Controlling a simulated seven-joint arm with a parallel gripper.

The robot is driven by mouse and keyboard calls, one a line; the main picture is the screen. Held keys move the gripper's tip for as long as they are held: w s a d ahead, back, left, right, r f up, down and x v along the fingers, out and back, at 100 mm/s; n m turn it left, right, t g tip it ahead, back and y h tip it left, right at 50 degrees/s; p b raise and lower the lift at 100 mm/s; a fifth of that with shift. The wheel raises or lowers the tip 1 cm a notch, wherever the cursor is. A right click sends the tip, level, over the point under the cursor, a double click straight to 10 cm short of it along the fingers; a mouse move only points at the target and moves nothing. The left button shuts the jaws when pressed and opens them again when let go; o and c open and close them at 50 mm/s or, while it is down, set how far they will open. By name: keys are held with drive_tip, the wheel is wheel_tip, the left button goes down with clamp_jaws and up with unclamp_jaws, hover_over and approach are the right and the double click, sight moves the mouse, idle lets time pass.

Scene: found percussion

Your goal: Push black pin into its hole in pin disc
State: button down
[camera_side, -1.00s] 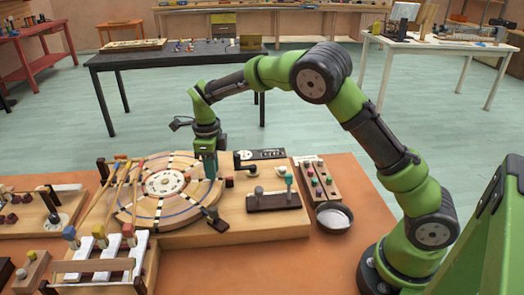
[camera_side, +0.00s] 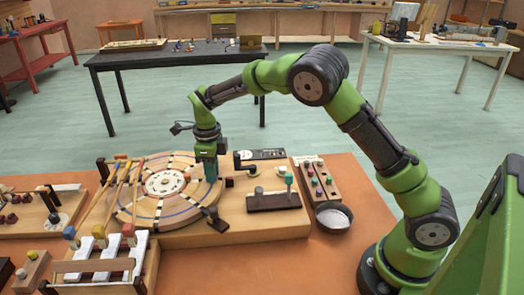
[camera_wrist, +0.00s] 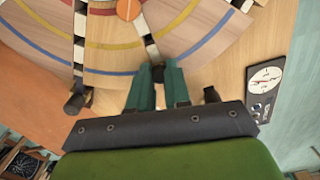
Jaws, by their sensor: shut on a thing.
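The pin disc (camera_side: 148,205) is a round wooden disc with coloured rings and checkered bands, lying flat on a wooden board. Its outer part also fills the top of the wrist view (camera_wrist: 195,25). My gripper (camera_side: 210,180) points down at the disc's right edge in the side view. In the wrist view its two teal fingers (camera_wrist: 158,72) are shut on the black pin (camera_wrist: 158,74), of which only a small dark end shows between the tips. The pin is at the outer end of a checkered band. The hole is hidden, and I cannot tell how deep the pin sits.
A dark lever block (camera_side: 274,201) stands right of the disc, with a dark bowl (camera_side: 333,217) beyond it. Mallets (camera_side: 118,190) lean over the disc's left side, above white keys (camera_side: 110,262). A black dial panel (camera_wrist: 264,85) lies right of my fingers.

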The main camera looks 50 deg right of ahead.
drive_tip(key=c, duration=1)
unclamp_jaws()
drive_tip(key=shift+r, duration=0.1)
wheel_tip(320, 180, up, 16)
drive_tip(key=s+d+n+t+y, duration=0.1)
drive_tip(key=s+n+t, duration=0.6)
drive_tip(key=s+n, duration=1.8)
drive_tip(key=shift+s+d+r+y, duration=0.15)
drive_tip(key=shift+s+d+y, duration=0.15)
drive_tip(key=shift+s+y, duration=0.35)
